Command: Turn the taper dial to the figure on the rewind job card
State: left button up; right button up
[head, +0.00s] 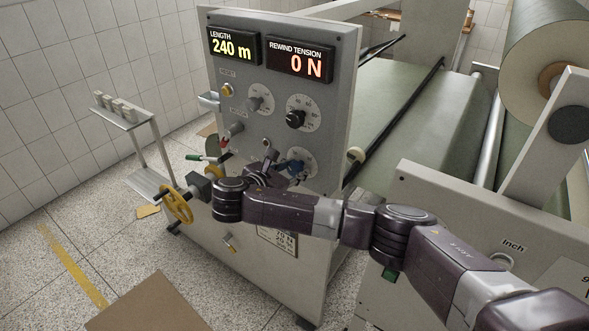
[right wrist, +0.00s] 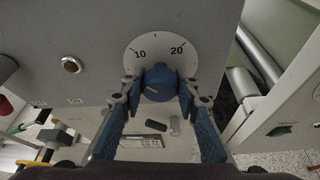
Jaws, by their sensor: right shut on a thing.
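The blue dial knob (right wrist: 158,82) sits on a round white scale plate (right wrist: 140,46) marked 10 and 20 on the machine's grey panel. In the head view the blue knob (head: 296,167) is the lowest dial. My right gripper (right wrist: 157,88) is shut on the blue knob, with a finger on each side. In the head view my right gripper (head: 280,172) reaches the panel from the right. A light mark shows on the knob, but I cannot read its setting. A card (head: 278,243) with figures hangs below, partly hidden by my arm; its figures are too small to read surely.
Displays read length 240 m (head: 233,46) and rewind tension 0 N (head: 300,63). Two other dials, one grey (head: 259,98) and one black (head: 296,118), sit above the blue knob. A yellow handwheel (head: 176,205) juts out at the lower left. A large paper roll (head: 530,60) stands right.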

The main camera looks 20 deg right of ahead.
jog(key=shift+m+t+y, duration=0.4)
jog(key=shift+m, duration=0.3)
jog(key=shift+s+f+m+t, duration=0.15)
jog(key=shift+m+t, duration=0.25)
jog(key=shift+m, duration=0.3)
jog(key=shift+f+m+t+y+b, duration=0.1)
jog(key=shift+m+t+y+b, duration=0.25)
jog(key=shift+m+b, duration=0.25)
jog(key=shift+f+m+t+b, duration=0.1)
jog(key=shift+m+t+b, duration=0.25)
jog(key=shift+m+b, duration=0.35)
jog(key=m+t+b, duration=0.1)
jog(key=m+b, duration=0.2)
jog(key=b, duration=0.2)
jog(key=m+t+b, duration=0.2)
jog(key=m+b, duration=0.1)
jog(key=b, duration=0.3)
jog(key=shift+f+m, duration=0.1)
jog(key=shift+m, duration=0.2)
jog(key=shift+r+m+t+b, duration=0.35)
jog(key=shift+m+b, duration=0.35)
jog(key=shift+b, duration=0.45)
